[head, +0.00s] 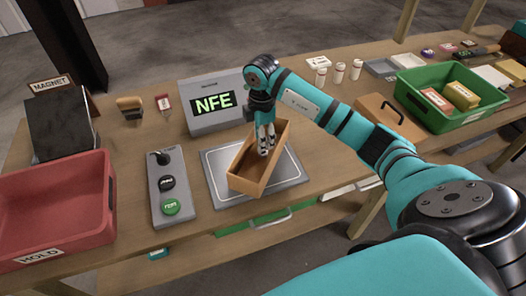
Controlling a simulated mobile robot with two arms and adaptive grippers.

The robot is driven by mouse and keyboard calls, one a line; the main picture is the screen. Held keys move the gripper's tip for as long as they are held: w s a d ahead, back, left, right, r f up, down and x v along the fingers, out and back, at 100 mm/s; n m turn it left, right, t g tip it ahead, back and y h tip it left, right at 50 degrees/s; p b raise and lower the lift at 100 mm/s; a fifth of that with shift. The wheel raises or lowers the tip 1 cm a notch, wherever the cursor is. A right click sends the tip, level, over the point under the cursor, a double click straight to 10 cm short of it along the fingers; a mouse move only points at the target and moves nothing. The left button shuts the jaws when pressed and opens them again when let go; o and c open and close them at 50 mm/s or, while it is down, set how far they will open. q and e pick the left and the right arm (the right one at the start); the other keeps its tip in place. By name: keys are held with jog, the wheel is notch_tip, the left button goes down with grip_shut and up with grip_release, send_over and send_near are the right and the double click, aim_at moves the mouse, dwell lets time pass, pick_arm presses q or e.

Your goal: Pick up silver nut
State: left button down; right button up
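I cannot make out a silver nut in the head view. My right gripper (266,148) points down into an open wooden tray (249,186), which sits tilted across a grey metal plate (218,189). The fingertips are close together near the tray's inside. They are too small to tell whether they are shut or hold anything. The gripper and the tray walls hide part of the tray floor. My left gripper is not in view.
A grey display box (213,119) reading NFE stands behind the plate. A button panel (168,185) and a red HOLD bin (55,210) are to the left. A green bin (440,118) with boxes and a wooden case (391,119) are to the right.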

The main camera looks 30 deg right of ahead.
aim_at(263, 153)
notch_tip(263, 153, down, 4)
jog(key=shift+s+d+f+p, duration=0.15)
jog(key=shift+f+p, duration=0.1)
jog(key=shift+p, duration=0.6)
jog(key=shift+f, duration=0.25)
grip_shut()
